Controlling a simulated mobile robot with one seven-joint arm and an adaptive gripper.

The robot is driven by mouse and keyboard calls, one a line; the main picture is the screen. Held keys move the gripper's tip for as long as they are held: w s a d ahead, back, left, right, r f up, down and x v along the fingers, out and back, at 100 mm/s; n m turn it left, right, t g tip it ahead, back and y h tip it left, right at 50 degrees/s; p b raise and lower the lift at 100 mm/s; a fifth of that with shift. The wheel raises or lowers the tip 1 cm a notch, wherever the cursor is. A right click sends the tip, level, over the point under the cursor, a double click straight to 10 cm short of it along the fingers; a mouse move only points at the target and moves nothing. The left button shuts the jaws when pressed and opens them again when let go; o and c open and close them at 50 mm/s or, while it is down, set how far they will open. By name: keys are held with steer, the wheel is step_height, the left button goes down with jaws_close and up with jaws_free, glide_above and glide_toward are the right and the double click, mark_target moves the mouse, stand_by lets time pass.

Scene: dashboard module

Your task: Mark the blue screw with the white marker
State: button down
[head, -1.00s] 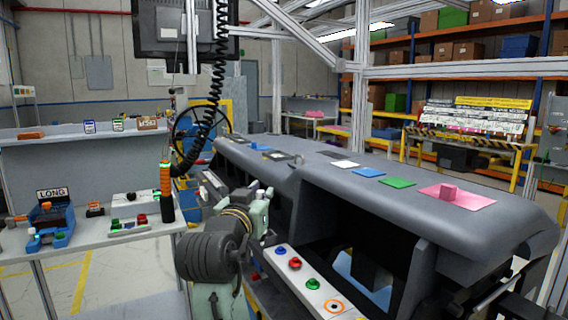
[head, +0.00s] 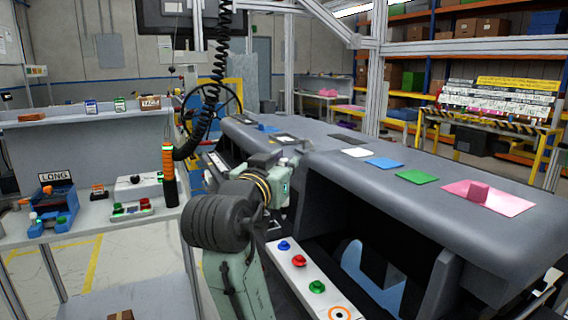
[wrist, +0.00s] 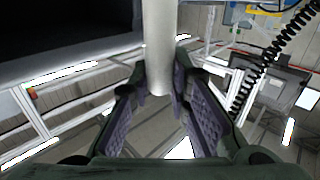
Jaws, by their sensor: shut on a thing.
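The blue screw (head: 284,245) stands at the far end of a light strip (head: 322,304) on the front of the dashboard. A red screw (head: 299,260) and a green screw (head: 316,286) are in the same row, nearer to me. In the wrist view, my gripper (wrist: 161,82) is shut on the white marker (wrist: 158,40), a plain white cylinder between its two fingers. In the head view my wrist is above the blue screw, near the dashboard's front; the fingers and marker cannot be made out there. The blue screw is not seen in the wrist view.
The grey dashboard (head: 335,170) fills the centre and right, with blue, green, white and pink (head: 490,197) pads on top and a dark opening below. A coiled cable (head: 212,95) hangs left of it, with an orange-handled tool (head: 168,162) nearby. A side table stands left.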

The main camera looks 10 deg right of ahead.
steer(key=shift+f+b, duration=1.9)
steer(key=shift+f, duration=1.15)
steer(key=shift+r, duration=0.1)
steer(key=shift+r+p, duration=1.95)
steer(key=shift+r, duration=0.55)
steer(key=shift+f, duration=0.15)
